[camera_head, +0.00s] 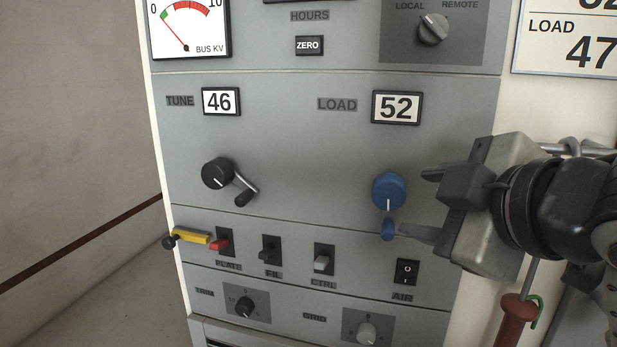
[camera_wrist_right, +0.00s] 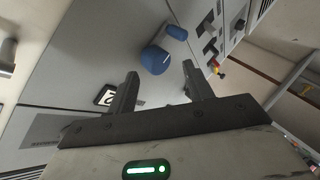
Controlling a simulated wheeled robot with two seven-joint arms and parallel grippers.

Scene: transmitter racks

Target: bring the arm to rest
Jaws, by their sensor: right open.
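My right gripper (camera_head: 415,202) is at the right of the panel, its fingers pointing left at the blue LOAD knob (camera_head: 389,188). The gripper is open and empty. In the right wrist view the fingers (camera_wrist_right: 160,74) stand apart, with the blue knob (camera_wrist_right: 154,60) ahead, between and beyond the tips. The knob's blue crank handle (camera_head: 388,230) hangs straight down, close to the lower fingertip in the head view; I cannot tell whether they touch. The LOAD display (camera_head: 397,107) reads 52. My left gripper is not in view.
The black TUNE crank (camera_head: 216,172) is at the left, under a display (camera_head: 221,101) reading 46. Below are a red PLATE switch (camera_head: 220,245) with a yellow piece (camera_head: 190,236) beside it, and an AIR switch (camera_head: 405,272). A red-handled tool (camera_head: 514,318) hangs below my right arm.

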